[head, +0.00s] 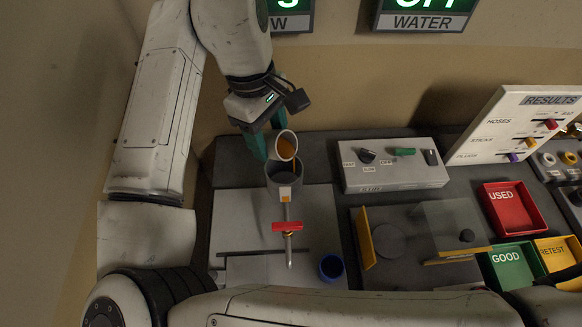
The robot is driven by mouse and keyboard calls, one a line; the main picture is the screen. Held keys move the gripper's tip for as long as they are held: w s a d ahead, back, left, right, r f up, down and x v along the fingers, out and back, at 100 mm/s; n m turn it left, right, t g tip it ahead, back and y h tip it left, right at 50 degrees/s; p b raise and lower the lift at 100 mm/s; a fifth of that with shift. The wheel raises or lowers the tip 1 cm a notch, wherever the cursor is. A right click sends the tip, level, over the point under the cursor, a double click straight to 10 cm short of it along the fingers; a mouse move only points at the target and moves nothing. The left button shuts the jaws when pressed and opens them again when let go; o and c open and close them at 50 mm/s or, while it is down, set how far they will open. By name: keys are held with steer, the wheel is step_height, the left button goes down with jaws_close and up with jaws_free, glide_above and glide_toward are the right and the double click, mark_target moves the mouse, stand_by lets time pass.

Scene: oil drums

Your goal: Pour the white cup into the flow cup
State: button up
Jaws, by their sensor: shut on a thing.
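My gripper (264,134) is at the upper middle of the head view, its green fingers shut on the white cup (281,136). The white cup is tilted, its mouth toward the camera, with orange-brown liquid (287,149) inside at its lower lip. Directly below it is the grey flow cup (284,182), upright on its stand, with an orange mark on its front. A thin orange line seems to run from the cup's lip into the flow cup. A red-handled valve (287,226) and a spout are below the flow cup.
A blue cup (332,268) stands right of the spout. A control box (393,166) with knobs is to the right. Farther right are a clear panel, a red USED bin (514,209), a green GOOD bin (515,267) and a yellow RETEST bin (557,253).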

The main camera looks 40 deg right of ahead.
steer(key=shift+s+r+t+b, duration=0.15)
steer(key=shift+t+b, duration=0.35)
steer(key=shift+b, duration=0.6)
steer(key=shift+s+d+f+t+y+b, duration=0.15)
steer(key=shift+f+t+y+b, duration=0.2)
steer(key=shift+t+b, duration=0.9)
steer(key=shift+g+b, duration=0.25)
steer(key=shift+b, duration=0.1)
